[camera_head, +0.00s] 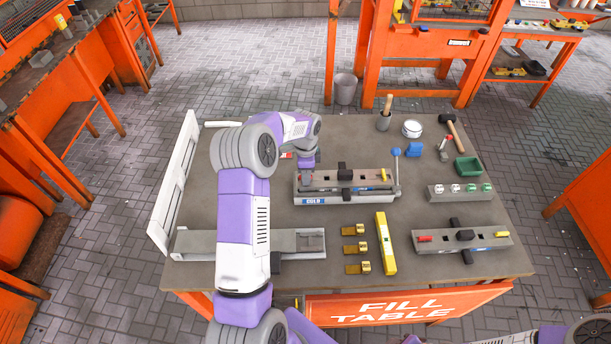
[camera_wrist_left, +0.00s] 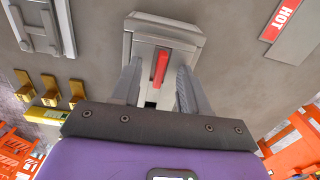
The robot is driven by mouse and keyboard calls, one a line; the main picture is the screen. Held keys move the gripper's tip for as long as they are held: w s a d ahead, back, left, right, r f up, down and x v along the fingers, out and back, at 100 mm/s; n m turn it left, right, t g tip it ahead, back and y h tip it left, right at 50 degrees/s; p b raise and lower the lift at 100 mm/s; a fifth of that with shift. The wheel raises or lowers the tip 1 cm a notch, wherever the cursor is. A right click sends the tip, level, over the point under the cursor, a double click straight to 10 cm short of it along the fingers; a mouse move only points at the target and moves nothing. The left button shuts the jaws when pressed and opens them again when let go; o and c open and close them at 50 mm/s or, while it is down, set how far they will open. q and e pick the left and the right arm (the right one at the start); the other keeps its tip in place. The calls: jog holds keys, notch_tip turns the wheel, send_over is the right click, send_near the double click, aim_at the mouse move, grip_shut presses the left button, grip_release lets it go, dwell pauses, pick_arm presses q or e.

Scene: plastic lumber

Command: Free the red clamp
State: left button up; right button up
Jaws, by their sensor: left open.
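A red clamp handle (camera_wrist_left: 161,68) stands on the end of a grey mould (camera_wrist_left: 143,40) in the left wrist view. My left gripper (camera_wrist_left: 158,82) is open, with one finger on each side of the red handle; I cannot tell whether they touch it. In the head view my left gripper (camera_head: 308,163) is at the left end of the central mould (camera_head: 325,183) and hides that end. This mould also has a black middle clamp (camera_head: 345,169) and a yellow handle (camera_head: 383,175). My right gripper is out of view.
A second mould (camera_head: 465,240) with its own red handle (camera_head: 424,239) lies front right. Three brass clamps (camera_head: 357,249) and a yellow level (camera_head: 385,243) lie in front. A blue-knobbed lever (camera_head: 396,153) rises beside the central mould. A HOT sign (camera_wrist_left: 287,22) lies nearby.

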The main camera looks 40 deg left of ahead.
pick_arm(q)
jog(key=shift+r, duration=0.15)
jog(key=shift+r+p, duration=2.5)
jog(key=shift+r, duration=0.95)
jog(key=shift+f, duration=0.1)
